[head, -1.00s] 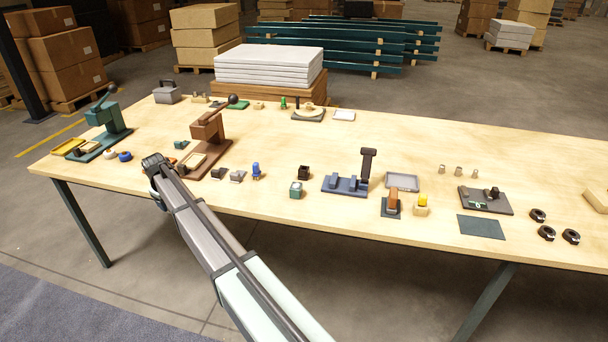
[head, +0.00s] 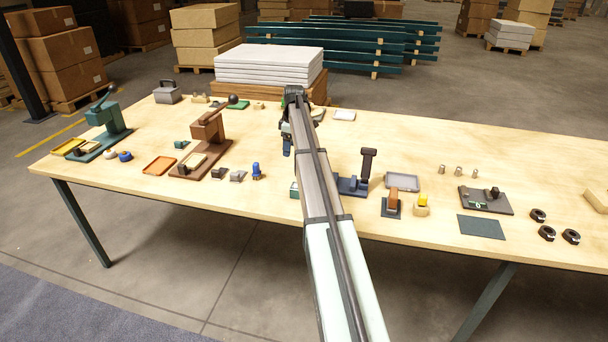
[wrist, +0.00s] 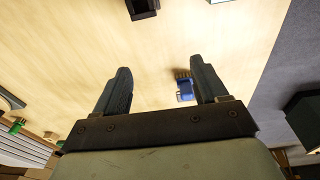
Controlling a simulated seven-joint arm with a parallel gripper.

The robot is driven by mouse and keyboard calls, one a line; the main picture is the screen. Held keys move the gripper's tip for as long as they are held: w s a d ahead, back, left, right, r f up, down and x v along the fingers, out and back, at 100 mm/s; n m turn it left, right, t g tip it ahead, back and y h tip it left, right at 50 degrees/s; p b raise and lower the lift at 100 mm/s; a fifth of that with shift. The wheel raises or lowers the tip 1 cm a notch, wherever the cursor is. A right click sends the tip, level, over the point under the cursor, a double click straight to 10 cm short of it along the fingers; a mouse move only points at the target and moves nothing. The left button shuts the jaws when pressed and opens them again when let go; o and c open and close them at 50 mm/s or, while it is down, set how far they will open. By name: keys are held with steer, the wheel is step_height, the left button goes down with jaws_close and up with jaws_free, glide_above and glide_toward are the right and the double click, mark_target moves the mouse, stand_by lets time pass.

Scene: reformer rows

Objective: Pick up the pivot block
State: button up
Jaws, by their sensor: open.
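I cannot tell for certain which piece is the pivot block. My arm covers that last one in the head view. My gripper (head: 287,147) is above the middle of the table, pointing down. In the wrist view my gripper (wrist: 163,72) is open and empty, its fingers wide apart.
A brown lever press (head: 207,135) and an orange tray (head: 160,165) stand to the left. A blue-grey fixture with a tall post (head: 367,165) is close right of my arm. A grey tray (head: 402,181) lies farther right. The table's back right is clear.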

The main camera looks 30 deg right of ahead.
steer(key=s+d+r, duration=0.2)
steer(key=s+d, duration=0.2)
steer(key=d, duration=0.2)
steer(key=f, duration=0.5)
steer(key=w+f, duration=0.1)
steer(key=f, duration=0.2)
steer(key=shift+w+a+f, duration=0.1)
steer(key=shift+a, duration=0.05)
steer(key=shift+w+a+f, duration=0.1)
steer(key=shift+a+f, duration=0.05)
steer(key=shift+f, duration=0.75)
steer(key=shift+w+a+f, duration=0.1)
steer(key=shift+w+f, duration=0.05)
steer(key=shift+f, duration=0.7)
steer(key=shift+w+a+f, duration=0.1)
steer(key=shift+a+f, duration=0.05)
steer(key=shift+f, duration=0.75)
